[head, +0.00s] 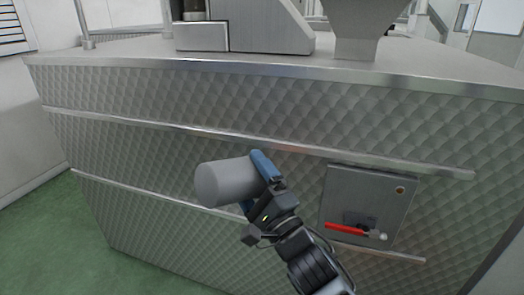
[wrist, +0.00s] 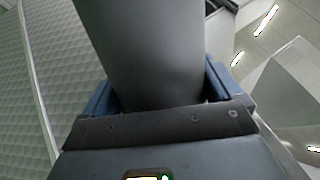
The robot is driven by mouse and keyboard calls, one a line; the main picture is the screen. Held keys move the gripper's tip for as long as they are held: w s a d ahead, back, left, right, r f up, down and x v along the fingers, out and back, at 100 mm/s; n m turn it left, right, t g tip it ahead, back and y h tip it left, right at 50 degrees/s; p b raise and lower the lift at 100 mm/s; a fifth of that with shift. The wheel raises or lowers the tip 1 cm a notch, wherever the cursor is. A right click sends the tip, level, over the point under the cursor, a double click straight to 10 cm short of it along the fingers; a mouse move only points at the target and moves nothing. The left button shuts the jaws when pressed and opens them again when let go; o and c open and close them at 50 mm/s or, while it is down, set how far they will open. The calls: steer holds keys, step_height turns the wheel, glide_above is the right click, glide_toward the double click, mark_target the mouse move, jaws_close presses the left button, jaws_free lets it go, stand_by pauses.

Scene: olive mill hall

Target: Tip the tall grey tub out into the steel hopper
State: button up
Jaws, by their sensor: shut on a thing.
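The tall grey tub (head: 225,181) is held in the air, tipped over nearly sideways, with one end toward the left. I cannot see an opening or any contents. My gripper (head: 253,181) is shut on it, its blue fingers on either side. In the wrist view the tub (wrist: 142,50) stands between the fingers and fills the middle. A tapered steel piece (head: 358,28) on the worktop at the top of the head view may be the steel hopper; its top is cut off. The tub is well below it and to the left.
A quilted steel-clad counter (head: 130,90) with rails stands close behind the tub. On its front is a panel (head: 368,190) with a red handle (head: 346,229), right of my gripper. A steel machine (head: 262,25) stands on top. Green floor (head: 60,250) is clear at lower left.

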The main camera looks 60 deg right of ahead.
steer(key=w+a+f+n+y, duration=0.1)
steer(key=a+f+y, duration=0.1)
steer(key=a+f, duration=0.3)
steer(key=w+a+f+n+t+y, duration=0.1)
steer(key=a+f+y, duration=0.2)
steer(key=f, duration=1.1)
steer(key=w+a+f+n+y, duration=0.2)
steer(key=a+f+y, duration=0.1)
steer(key=a+f, duration=0.6)
steer(key=shift+f, duration=0.35)
